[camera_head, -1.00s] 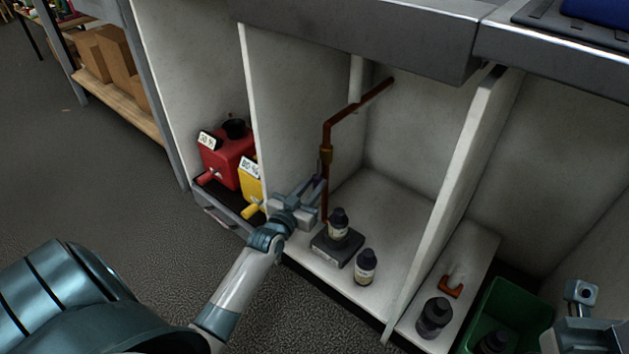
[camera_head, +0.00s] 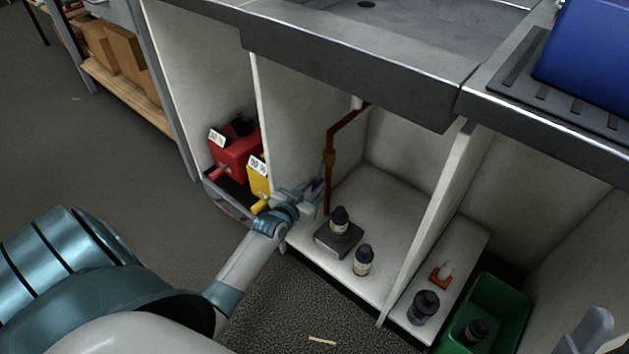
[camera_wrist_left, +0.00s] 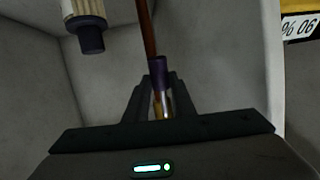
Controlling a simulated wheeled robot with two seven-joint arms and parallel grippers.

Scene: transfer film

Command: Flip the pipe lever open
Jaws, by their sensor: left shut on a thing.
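My left gripper (camera_head: 318,188) reaches into the bay from the left, beside the pipe. The purple lever (camera_wrist_left: 159,74) stands between its fingers (camera_wrist_left: 160,95) in the left wrist view, and the gripper is shut on it. The pipe also shows behind the lever there (camera_wrist_left: 148,28). In the head view the lever is mostly hidden by the gripper. My right gripper (camera_head: 588,332) shows only partly at the lower right; its jaws cannot be made out.
A dark-capped bottle (camera_head: 339,219) stands on a grey block (camera_head: 325,240), with another bottle (camera_head: 362,260) in front. Red (camera_head: 236,152) and yellow (camera_head: 258,180) containers sit left of the divider. A green bin (camera_head: 505,305) is at right. The counter edge (camera_head: 350,75) overhangs the bay.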

